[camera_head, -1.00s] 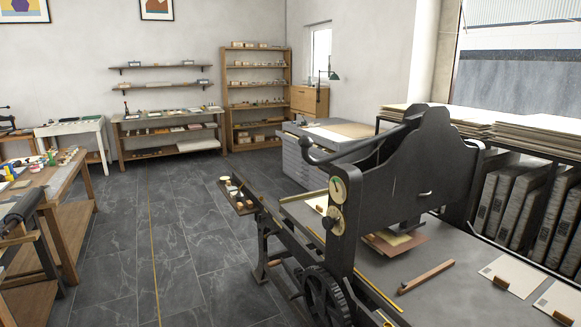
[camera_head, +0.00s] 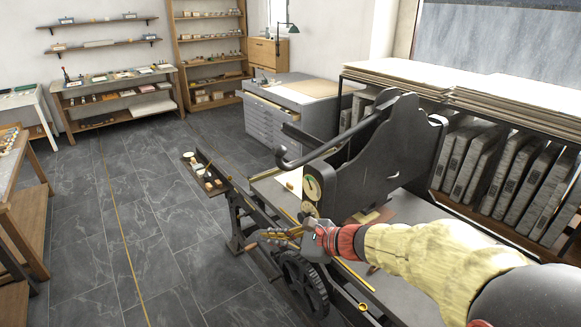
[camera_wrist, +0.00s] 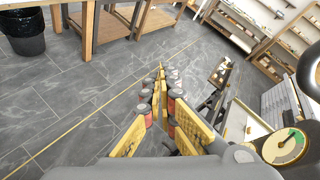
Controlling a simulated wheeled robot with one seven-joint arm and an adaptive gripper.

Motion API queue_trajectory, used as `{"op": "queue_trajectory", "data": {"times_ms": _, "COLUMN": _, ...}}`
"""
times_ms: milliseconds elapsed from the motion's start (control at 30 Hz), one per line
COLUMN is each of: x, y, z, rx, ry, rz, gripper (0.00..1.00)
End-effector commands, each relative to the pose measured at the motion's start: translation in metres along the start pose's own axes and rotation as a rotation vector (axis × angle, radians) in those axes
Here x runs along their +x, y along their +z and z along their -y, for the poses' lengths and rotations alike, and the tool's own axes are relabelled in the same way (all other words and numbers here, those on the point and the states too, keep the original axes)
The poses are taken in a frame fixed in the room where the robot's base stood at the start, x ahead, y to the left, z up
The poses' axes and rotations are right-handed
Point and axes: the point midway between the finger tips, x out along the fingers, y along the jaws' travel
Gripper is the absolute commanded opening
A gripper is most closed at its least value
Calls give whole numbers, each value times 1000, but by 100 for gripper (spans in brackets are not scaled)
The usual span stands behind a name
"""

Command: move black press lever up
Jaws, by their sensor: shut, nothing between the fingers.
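The black press lever (camera_head: 322,154) is a curved bar on the left side of the black press (camera_head: 385,160). It runs from a free end at the left, dips, then rises to the top of the press frame. Part of a dark rounded piece, likely the lever, shows at the right edge of the wrist view (camera_wrist: 311,70). My gripper (camera_head: 264,235) is shut and empty, its yellow fingers pointing left. In the head picture it is below the lever's free end and apart from it. The fingers also show in the wrist view (camera_wrist: 160,80).
A round gauge (camera_head: 312,187) is on the press near my gripper, also in the wrist view (camera_wrist: 284,146). A spoked wheel (camera_head: 302,283) is below. A small tray (camera_head: 206,172) projects at the left. Grey drawers (camera_head: 268,115) stand behind. The floor at the left is open.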

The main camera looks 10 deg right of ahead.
Motion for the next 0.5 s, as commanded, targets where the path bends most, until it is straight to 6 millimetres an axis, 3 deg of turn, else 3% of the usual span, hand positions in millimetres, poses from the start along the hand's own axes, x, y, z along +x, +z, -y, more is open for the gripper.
{"op": "queue_trajectory", "data": {"times_ms": 33, "x": -2, "y": -2, "z": 28, "rx": 109, "ry": -60, "rz": 17, "gripper": 0}}
{"op": "queue_trajectory", "data": {"times_ms": 200, "x": -8, "y": -34, "z": 97, "rx": 423, "ry": -262, "rz": 83, "gripper": 0}}
{"op": "queue_trajectory", "data": {"times_ms": 333, "x": -17, "y": -60, "z": 131, "rx": 584, "ry": -378, "rz": 120, "gripper": 0}}
{"op": "queue_trajectory", "data": {"times_ms": 500, "x": -25, "y": -79, "z": 150, "rx": 684, "ry": -455, "rz": 145, "gripper": 0}}
